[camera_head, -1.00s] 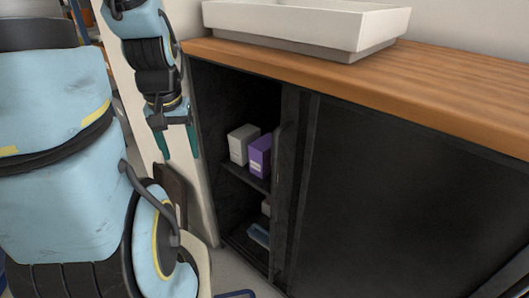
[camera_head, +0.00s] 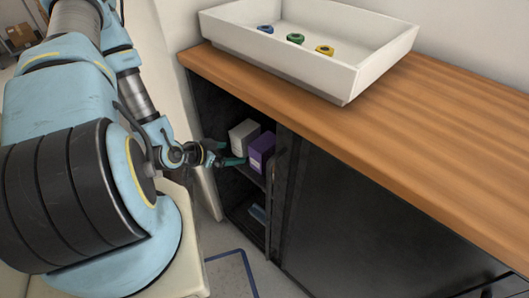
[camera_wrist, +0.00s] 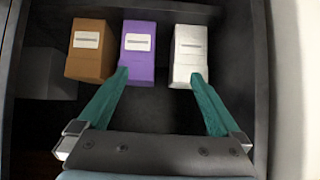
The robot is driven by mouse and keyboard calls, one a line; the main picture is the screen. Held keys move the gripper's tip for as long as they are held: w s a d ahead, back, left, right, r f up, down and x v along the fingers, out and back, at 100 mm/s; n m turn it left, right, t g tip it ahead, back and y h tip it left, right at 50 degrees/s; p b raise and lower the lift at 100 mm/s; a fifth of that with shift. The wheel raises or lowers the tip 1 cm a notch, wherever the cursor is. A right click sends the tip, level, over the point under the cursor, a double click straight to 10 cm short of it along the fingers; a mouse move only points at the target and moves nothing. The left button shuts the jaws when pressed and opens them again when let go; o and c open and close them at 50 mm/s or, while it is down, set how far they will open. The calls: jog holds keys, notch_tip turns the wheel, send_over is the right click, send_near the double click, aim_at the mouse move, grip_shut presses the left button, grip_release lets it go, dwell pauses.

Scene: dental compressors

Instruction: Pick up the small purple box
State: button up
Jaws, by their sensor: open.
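The small purple box (camera_head: 262,147) stands on the upper shelf inside the dark cabinet, beside a white box (camera_head: 243,136). My gripper (camera_head: 236,159) is open and empty at the cabinet opening, in front of these boxes. In the wrist view the purple box (camera_wrist: 138,58) is in the middle of a row, with a pale label. The gripper there (camera_wrist: 160,75) has one green fingertip overlapping the purple box's lower left edge and the other at the white box's (camera_wrist: 188,60) lower right. Contact cannot be told.
A brown box (camera_wrist: 90,55) stands on the purple box's other side. The sliding door (camera_head: 375,215) closes off the cabinet's right part. A lower shelf holds a bluish object (camera_head: 258,212). A white tray (camera_head: 345,75) with coloured rings sits on the wooden top (camera_head: 450,130).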

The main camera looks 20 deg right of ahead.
aim_at(254, 154)
jog(key=d, duration=0.1)
jog(key=s+d+f+h, duration=0.1)
jog(key=s+d+t+h, duration=0.1)
jog(key=shift+d+f+b, duration=0.3)
jog(key=shift+d+f, duration=0.1)
jog(key=shift+h, duration=0.3)
jog(key=x, duration=0.5)
jog(key=shift+d+p, duration=0.15)
jog(key=shift+p, duration=0.2)
jog(key=shift+p+x, duration=0.55)
jog(key=shift+x, duration=2.15)
jog(key=shift+c, duration=0.2)
jog(key=c, duration=1.4)
